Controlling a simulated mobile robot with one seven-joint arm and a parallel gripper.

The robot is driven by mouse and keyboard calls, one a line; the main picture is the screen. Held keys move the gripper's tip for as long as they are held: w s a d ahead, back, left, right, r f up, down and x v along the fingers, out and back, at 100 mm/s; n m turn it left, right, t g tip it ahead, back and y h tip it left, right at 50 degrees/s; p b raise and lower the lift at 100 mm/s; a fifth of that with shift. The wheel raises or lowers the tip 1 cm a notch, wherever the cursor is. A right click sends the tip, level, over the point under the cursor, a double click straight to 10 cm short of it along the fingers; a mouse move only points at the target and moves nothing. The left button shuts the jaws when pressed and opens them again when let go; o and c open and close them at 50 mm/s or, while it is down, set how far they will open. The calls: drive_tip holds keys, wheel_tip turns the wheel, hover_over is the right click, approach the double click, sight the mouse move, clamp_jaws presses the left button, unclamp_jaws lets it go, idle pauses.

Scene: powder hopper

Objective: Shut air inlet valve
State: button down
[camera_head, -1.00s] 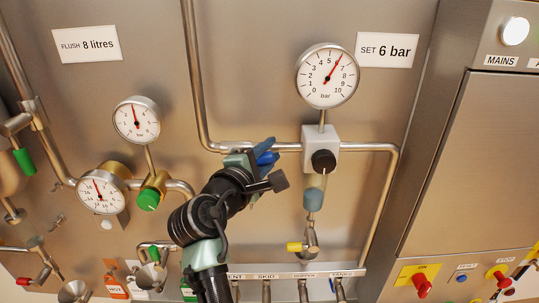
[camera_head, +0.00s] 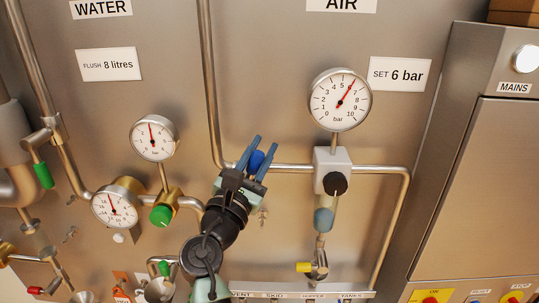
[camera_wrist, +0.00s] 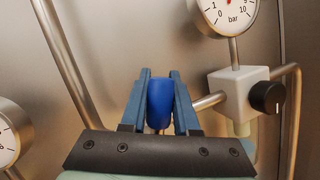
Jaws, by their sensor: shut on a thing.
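The air inlet valve's blue handle (camera_head: 256,160) is at the bent steel air pipe (camera_head: 290,168), left of the white regulator block. It stands roughly upright in the wrist view (camera_wrist: 159,103). My gripper (camera_head: 254,154) has its two blue fingers on either side of the handle, shut on it; the fingers point up and slightly right. The valve body and the foot of the handle are hidden behind my gripper.
The air gauge (camera_head: 340,100) reads about 6 bar, above the white regulator block (camera_head: 327,162) with its black knob (camera_head: 335,184). A yellow-handled valve (camera_head: 305,267) hangs below. Left are a green knob (camera_head: 160,215) and water gauges (camera_head: 153,138). The panel above my gripper is clear.

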drive_tip(key=shift+a+r+n+t+y, duration=0.1)
drive_tip(key=shift+a+n+t+y, duration=0.25)
drive_tip(key=shift+n, duration=0.6)
drive_tip(key=shift+a+r+n+t+y, duration=0.1)
drive_tip(key=shift+a+n+t+y, duration=0.25)
drive_tip(key=shift+n, duration=0.65)
drive_tip(key=shift+a+r+n+t+y, duration=0.15)
drive_tip(key=shift+a+n+y, duration=0.3)
drive_tip(key=shift+n, duration=0.5)
drive_tip(key=shift+a+t, duration=0.15)
drive_tip(key=shift+t, duration=0.1)
drive_tip(key=c, duration=0.7)
unclamp_jaws()
drive_tip(key=shift+o, duration=0.2)
drive_tip(key=b+v, duration=0.3)
drive_tip(key=v, duration=1)
drive_tip(key=shift+r, duration=0.1)
